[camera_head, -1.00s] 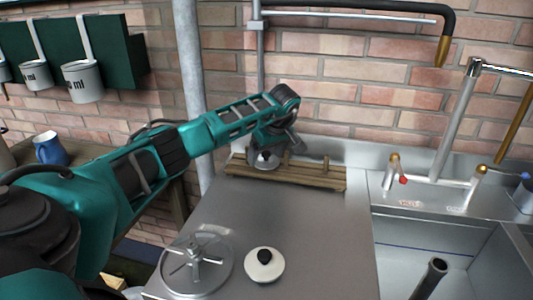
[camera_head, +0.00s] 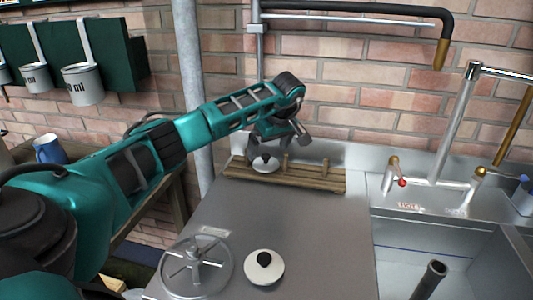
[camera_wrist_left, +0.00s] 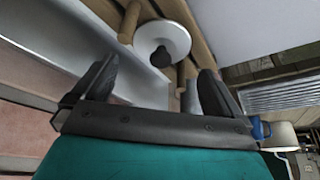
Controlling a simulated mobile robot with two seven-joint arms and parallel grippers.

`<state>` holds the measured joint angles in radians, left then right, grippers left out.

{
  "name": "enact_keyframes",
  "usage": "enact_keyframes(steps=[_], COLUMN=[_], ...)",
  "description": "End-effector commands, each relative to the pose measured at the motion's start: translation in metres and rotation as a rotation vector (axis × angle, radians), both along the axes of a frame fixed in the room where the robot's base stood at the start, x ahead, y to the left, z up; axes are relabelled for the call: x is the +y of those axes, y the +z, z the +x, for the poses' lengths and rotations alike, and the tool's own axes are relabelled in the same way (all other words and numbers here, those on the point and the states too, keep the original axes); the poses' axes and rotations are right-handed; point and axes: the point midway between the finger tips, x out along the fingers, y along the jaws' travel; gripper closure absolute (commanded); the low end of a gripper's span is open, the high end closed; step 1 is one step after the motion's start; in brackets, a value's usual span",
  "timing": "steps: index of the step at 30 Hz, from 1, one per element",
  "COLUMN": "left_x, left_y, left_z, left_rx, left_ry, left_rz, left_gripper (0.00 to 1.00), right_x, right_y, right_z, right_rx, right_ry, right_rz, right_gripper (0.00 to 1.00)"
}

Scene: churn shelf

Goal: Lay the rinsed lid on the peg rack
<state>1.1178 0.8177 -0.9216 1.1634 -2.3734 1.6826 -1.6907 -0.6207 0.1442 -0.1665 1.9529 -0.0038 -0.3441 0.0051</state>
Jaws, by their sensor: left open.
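A round metal lid (camera_head: 265,166) with a black knob lies on the wooden peg rack (camera_head: 318,182), at the rack's left end beside the upright pegs. In the left wrist view the lid (camera_wrist_left: 163,38) rests on the wooden slats, its black knob towards me. My left gripper (camera_head: 270,146) is just above the lid. In the left wrist view its two fingers (camera_wrist_left: 155,88) are spread, with the knob beyond their tips and nothing between them. A second white lid (camera_head: 264,270) with a black knob lies on the steel drainboard. My right gripper is not in view.
A metal spoked disc (camera_head: 195,266) lies at the drainboard's front left. The sink (camera_head: 440,250) with taps is on the right. A grey pipe (camera_head: 190,80) stands left of the rack. The middle of the drainboard (camera_head: 290,220) is clear.

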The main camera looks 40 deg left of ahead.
Motion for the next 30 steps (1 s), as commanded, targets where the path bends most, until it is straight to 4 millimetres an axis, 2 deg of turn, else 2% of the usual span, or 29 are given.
enact_keyframes(steps=[1, 6, 12, 30], left_x=[-0.004, -0.018, -0.028, -0.031], left_y=[0.014, 0.046, 0.07, 0.075], left_z=[0.0, -0.004, -0.007, -0.008], left_rx=[-0.005, -0.003, -0.001, 0.001], left_ry=[-0.002, -0.001, 0.0, 0.0], left_rz=[0.001, 0.0, 0.0, -0.001], left_gripper=[0.0, 0.0, 0.0, 0.0], right_x=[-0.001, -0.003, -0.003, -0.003], right_y=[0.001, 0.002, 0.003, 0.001], right_z=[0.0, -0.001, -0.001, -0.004], right_rx=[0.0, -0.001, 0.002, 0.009], right_ry=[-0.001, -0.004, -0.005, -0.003], right_rz=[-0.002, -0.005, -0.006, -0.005], right_gripper=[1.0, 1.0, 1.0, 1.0])
